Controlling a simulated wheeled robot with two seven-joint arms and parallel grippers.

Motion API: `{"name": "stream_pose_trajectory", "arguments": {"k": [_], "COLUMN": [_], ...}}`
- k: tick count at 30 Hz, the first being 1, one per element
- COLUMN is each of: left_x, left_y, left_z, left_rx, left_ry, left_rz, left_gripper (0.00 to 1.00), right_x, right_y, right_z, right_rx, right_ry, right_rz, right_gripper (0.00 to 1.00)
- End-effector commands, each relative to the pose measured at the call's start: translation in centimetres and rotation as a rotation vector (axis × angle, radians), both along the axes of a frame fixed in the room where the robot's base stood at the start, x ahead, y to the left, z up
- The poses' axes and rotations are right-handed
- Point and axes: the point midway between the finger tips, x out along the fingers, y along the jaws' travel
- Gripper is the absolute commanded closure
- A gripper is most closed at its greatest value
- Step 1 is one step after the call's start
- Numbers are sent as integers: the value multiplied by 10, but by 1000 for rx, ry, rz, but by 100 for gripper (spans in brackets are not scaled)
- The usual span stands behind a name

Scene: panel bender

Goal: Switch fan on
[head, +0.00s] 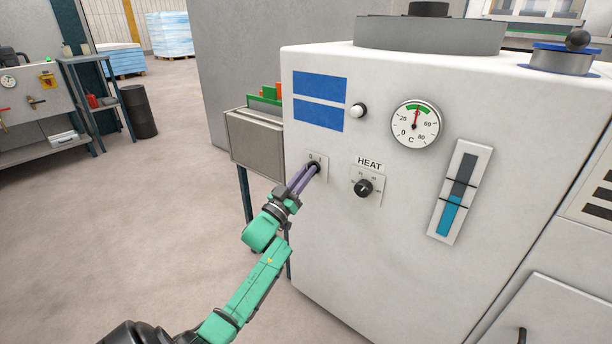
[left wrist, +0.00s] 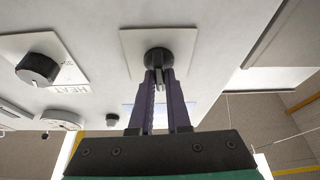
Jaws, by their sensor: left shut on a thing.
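A black rotary knob (head: 316,166) sits on a small light plate (head: 323,160) on the front of the white machine, left of the HEAT knob (head: 363,187). The plate's marking is too small to read surely. My left gripper (head: 308,176), with purple fingers, is shut on this knob. In the left wrist view the round knob (left wrist: 158,56) shows between the fingertips, with its raised grip bar between my left gripper's fingers (left wrist: 159,78). The fingers partly hide the knob's setting. My right gripper is not in view.
The machine front also carries a dial gauge (head: 416,124), a white button (head: 358,110), blue labels (head: 319,86) and a blue level indicator (head: 459,192). A grey box (head: 255,143) stands at the machine's left side. The floor (head: 150,220) at left is open.

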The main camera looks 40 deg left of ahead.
Motion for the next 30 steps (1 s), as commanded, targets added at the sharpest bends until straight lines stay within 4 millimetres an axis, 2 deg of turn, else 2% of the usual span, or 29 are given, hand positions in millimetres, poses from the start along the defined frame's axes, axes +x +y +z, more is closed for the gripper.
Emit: {"name": "stream_pose_trajectory", "arguments": {"k": [15,24,30], "left_x": [0,0,0], "left_y": [1,1,0], "left_z": [-2,-2,-2], "left_rx": [450,588,620], "left_ry": [14,17,17], "left_rz": [-1,0,-1], "left_gripper": [100,100,100], "right_x": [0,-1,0], "right_y": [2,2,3], "right_z": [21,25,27], "right_rx": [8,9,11], "right_ry": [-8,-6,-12], "right_rz": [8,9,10], "right_gripper": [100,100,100]}}
